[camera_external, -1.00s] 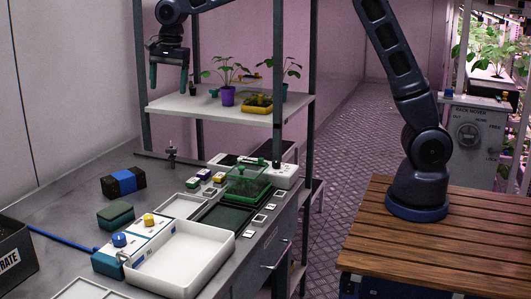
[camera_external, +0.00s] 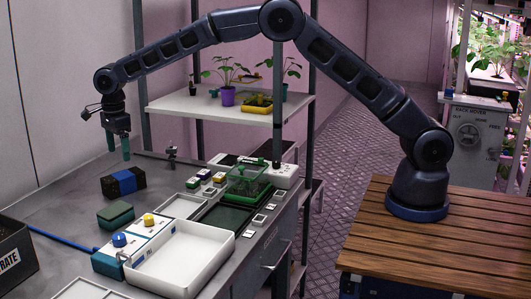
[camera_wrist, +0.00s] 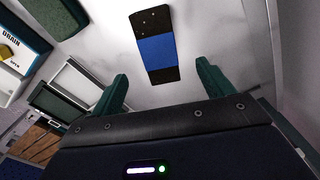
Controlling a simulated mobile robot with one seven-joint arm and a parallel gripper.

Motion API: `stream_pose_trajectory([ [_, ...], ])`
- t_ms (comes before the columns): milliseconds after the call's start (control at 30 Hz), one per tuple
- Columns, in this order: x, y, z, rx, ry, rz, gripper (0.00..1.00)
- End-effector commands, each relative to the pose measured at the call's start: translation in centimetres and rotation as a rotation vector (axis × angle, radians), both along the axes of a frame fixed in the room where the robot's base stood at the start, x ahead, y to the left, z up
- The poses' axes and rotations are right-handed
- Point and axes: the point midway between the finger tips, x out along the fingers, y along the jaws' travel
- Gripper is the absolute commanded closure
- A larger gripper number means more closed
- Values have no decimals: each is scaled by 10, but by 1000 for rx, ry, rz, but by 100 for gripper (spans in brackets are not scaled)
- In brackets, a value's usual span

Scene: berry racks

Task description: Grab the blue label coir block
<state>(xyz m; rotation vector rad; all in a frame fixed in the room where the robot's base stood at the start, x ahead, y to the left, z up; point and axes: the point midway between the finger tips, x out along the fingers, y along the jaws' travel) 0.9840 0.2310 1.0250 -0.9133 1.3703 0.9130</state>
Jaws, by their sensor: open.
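The coir block is a dark brown block with a blue band around its middle (camera_external: 123,183). It lies on the grey bench near the back wall. In the wrist view the block (camera_wrist: 154,48) is ahead of my fingers, a little left of the picture's middle, with nothing between them. My gripper (camera_external: 119,147) hangs fingers down above the bench, over and slightly behind the block. Its two green fingers (camera_wrist: 161,88) are apart and empty, not touching the block.
A green sponge-like block (camera_external: 115,214) lies in front of the coir block. A control box with blue and yellow knobs (camera_external: 138,243) and a white tray (camera_external: 226,247) stand nearer. A small post fixture (camera_external: 171,157) stands right of my gripper. A plant shelf (camera_external: 180,106) is behind.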

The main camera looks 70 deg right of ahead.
Motion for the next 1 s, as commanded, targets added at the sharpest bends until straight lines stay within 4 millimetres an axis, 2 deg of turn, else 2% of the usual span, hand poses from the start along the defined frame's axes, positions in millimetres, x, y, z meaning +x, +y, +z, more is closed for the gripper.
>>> stream_pose_trajectory([
  [200, 0, -1, -32, -1, 3, 0, 20],
  [567, -2, -1, -60, -1, 3, 1, 20],
  [800, -2, 0, -91, -1, 1, 1, 20],
  [1000, -2, 0, -97, 0, 0, 1, 20],
])
